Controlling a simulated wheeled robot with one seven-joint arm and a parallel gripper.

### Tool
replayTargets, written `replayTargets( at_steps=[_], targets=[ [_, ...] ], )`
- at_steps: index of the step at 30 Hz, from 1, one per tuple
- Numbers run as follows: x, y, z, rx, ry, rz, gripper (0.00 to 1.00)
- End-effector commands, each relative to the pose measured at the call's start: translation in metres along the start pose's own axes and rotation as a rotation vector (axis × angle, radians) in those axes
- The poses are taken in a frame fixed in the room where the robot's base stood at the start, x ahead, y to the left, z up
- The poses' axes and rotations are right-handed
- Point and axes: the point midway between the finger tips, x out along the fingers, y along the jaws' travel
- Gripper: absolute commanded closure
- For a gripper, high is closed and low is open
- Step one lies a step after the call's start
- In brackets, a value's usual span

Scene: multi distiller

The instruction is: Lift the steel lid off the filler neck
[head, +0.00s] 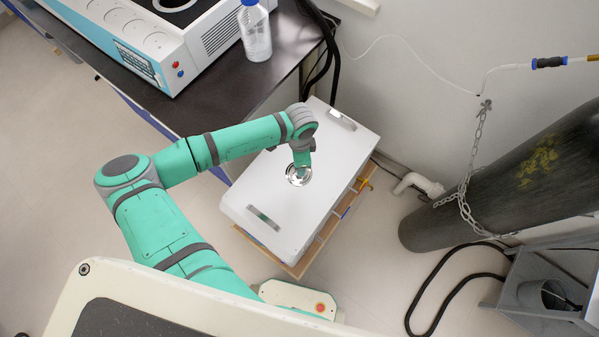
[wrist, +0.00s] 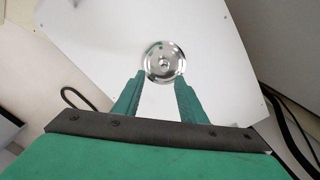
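The steel lid (head: 294,181) is a shiny round disc on top of the white box (head: 325,165). In the wrist view the lid (wrist: 165,62) shows a small raised knob at its centre. The filler neck is not visible; the lid appears to cover it. My gripper (head: 301,163) points down over the lid. In the wrist view my gripper (wrist: 160,78) has its two green fingers spread, with the tips at the near edge of the lid and nothing between them. I cannot tell whether the fingertips touch the lid.
The white box has two metal handles (head: 341,119) and stands on a wooden base. A dark bench (head: 205,110) with a blue-and-white machine (head: 170,45) and a clear bottle (head: 256,35) is at upper left. A chained gas cylinder (head: 480,185) leans at right. Open floor lies at left.

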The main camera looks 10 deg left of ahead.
Motion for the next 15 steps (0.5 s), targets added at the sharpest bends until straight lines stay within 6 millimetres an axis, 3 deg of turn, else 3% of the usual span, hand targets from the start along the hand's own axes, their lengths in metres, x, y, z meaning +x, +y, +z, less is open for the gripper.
replayTargets(
  at_steps=[15],
  targets=[
    [0.06, -0.008, 0.002, -0.001, -0.001, 0.0, 0.62]
  ],
)
